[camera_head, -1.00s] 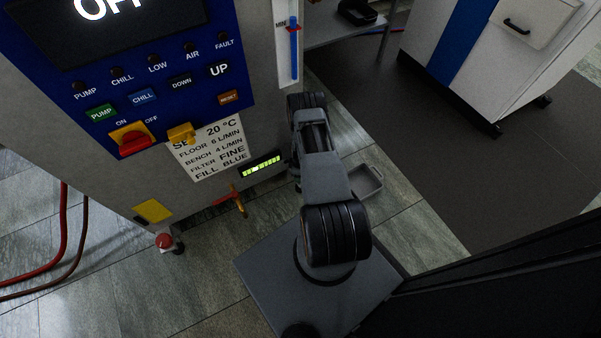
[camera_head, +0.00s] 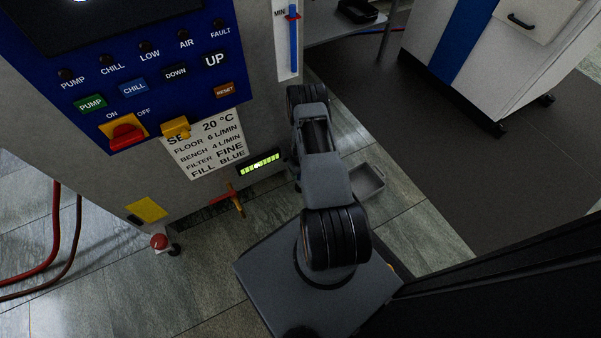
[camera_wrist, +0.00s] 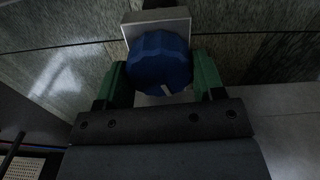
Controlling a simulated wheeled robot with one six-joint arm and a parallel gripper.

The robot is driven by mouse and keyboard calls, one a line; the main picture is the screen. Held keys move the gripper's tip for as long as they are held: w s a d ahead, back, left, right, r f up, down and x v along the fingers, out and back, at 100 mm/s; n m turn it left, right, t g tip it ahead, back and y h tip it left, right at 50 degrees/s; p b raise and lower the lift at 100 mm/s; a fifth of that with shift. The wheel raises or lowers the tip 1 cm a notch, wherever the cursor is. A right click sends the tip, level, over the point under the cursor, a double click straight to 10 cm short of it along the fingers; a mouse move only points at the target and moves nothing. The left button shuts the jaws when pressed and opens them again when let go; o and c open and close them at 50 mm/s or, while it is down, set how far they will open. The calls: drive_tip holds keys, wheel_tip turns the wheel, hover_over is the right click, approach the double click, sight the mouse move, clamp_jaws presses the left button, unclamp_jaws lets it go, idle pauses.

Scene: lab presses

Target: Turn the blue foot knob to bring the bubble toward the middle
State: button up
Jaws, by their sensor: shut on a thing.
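The blue foot knob (camera_wrist: 158,62) is a dark blue faceted disc with a pale mark near its lower edge, below a grey block in the wrist view. My gripper (camera_wrist: 161,78) has its green fingers closed on both sides of the knob. In the head view my own arm hides the knob and the fingers. The level vial (camera_head: 259,164) is a lit yellow-green strip in a black frame low on the machine cabinet (camera_head: 262,100). A small pale spot, apparently the bubble, shows near the strip's middle; its exact offset is too small to tell.
An orange-handled valve (camera_head: 236,201) juts from the cabinet below the vial. A red knob foot (camera_head: 160,242) stands at the lower left, near red hoses (camera_head: 52,240). A grey tray (camera_head: 368,181) lies on the floor right of my arm. A white cabinet (camera_head: 490,60) stands beyond.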

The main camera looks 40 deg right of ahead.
drive_tip(key=m+b, duration=0.1)
drive_tip(key=m, duration=0.3)
drive_tip(key=shift+m, duration=0.3)
drive_tip(key=shift+m+b, duration=0.55)
drive_tip(key=shift+m, duration=1.65)
drive_tip(key=shift+d, duration=0.1)
drive_tip(key=o, duration=0.9)
wheel_tip(320, 180, up, 14)
drive_tip(key=p, duration=0.5)
drive_tip(key=shift+s+f+p, duration=0.1)
drive_tip(key=shift+p, duration=0.3)
